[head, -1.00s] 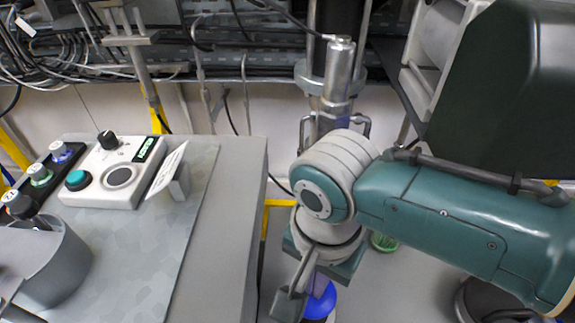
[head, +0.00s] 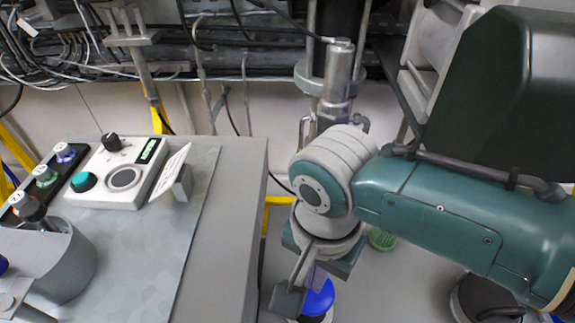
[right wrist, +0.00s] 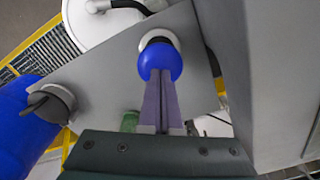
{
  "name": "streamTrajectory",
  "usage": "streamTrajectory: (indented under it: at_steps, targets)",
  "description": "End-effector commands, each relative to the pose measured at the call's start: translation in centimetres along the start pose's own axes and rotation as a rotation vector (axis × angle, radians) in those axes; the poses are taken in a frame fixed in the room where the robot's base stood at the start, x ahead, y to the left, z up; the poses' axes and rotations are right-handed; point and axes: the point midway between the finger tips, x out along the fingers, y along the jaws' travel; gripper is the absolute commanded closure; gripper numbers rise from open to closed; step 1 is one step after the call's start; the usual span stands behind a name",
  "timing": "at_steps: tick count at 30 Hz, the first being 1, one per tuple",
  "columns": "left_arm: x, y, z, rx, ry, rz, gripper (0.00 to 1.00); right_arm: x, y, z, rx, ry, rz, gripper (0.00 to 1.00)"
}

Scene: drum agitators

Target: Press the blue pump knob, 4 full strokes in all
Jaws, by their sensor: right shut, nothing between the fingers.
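The blue pump knob (head: 320,298) shows at the bottom of the head view, partly covered by my right gripper (head: 316,280). In the right wrist view, the round blue knob (right wrist: 160,60) sits on a white collar. My right gripper (right wrist: 161,76) has its two purple fingers shut together with nothing between them. Their tips overlap the near edge of the knob in that view. I cannot tell whether they touch it or hover just above. My left gripper is not clearly in view.
A grey bench (head: 220,235) carries a white control box (head: 118,172) with a teal button, left of my right arm. A metal column (head: 337,80) stands behind the arm.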

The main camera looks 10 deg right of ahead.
Motion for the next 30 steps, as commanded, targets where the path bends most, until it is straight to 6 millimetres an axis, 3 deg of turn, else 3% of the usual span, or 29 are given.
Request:
streamTrajectory:
  at_steps: [27, 30]
  targets:
    - [3.5, 0.1, 1.1, 0.0, 0.0, 0.0, 1.0, 4.5, 0.0, 0.0, 0.001, 0.0, 0.0, 1.0]
    - [3.3, 0.1, 1.1, 0.0, 0.0, 0.0, 1.0, 4.3, 0.0, 0.0, 0.001, 0.0, 0.0, 1.0]
